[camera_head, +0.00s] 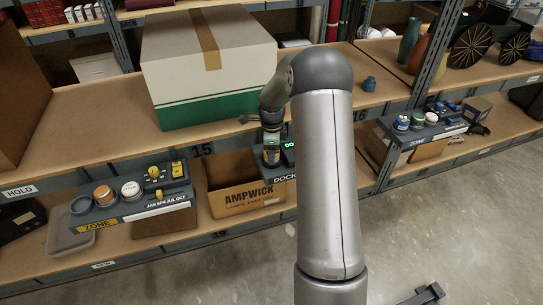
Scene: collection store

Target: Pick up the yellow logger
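I cannot make out a yellow logger for certain. Small yellow parts show on the dark control panel (130,205) at the left, a block (178,169) and a knob (154,171), and they look like parts of the panel. My gripper (268,128) points down in front of the shelf edge, above the dark unit marked DOCK (285,179). My arm hides part of it, and its fingers are too small and dark to tell open from shut. A small green-lit display (289,144) shows beside it on the dock. Whether anything is between the fingers is unclear.
A large white and green carton (205,70) stands on the shelf behind my gripper. An AMPWICK box (245,195) sits below. A blue pot (369,84) stands at the right on the shelf. A second panel (425,130) is farther right. The floor (450,225) at right is mostly clear.

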